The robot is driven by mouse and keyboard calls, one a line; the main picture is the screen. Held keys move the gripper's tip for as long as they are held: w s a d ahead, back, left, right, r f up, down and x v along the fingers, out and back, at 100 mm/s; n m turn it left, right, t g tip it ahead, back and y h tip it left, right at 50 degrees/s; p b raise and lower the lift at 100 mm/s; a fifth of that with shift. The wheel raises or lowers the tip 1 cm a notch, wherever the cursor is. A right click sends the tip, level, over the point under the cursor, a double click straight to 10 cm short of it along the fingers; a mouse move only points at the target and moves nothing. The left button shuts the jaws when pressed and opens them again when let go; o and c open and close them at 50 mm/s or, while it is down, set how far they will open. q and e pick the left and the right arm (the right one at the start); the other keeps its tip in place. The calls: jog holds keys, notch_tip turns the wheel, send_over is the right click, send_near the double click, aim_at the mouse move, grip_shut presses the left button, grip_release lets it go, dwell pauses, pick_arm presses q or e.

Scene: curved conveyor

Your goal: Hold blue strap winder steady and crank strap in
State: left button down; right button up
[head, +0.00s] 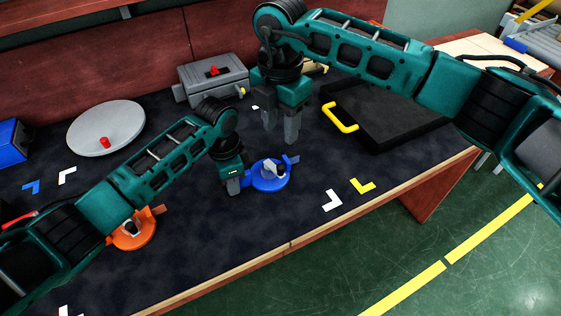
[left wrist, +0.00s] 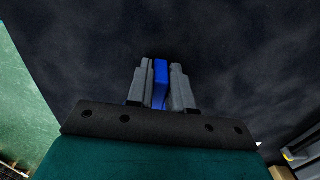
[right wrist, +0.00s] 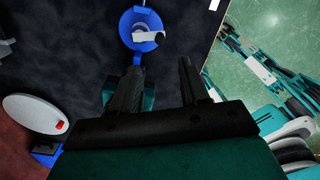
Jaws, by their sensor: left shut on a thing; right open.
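The blue strap winder (head: 268,177) lies on the dark table mat near the front edge, with a grey-white crank on top and a short blue tab at its right. It also shows at the top of the right wrist view (right wrist: 133,22), with its pale crank (right wrist: 148,36). My left gripper (head: 234,187) is at the winder's left side, and the left wrist view shows its fingers shut on a blue part of the winder (left wrist: 160,82). My right gripper (head: 279,130) is open and empty, pointing down above and behind the winder, apart from it.
An orange winder (head: 134,232) sits under my left arm. A grey disc with a red knob (head: 105,128), a grey box (head: 212,80) and a blue box (head: 11,142) stand behind. A black case with a yellow handle (head: 392,122) lies right. White and yellow corner marks (head: 362,186) are near the front edge.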

aim_at(281, 166)
notch_tip(281, 166, down, 12)
jog(key=shift+r, duration=0.15)
jog(key=shift+c, duration=0.3)
grip_shut()
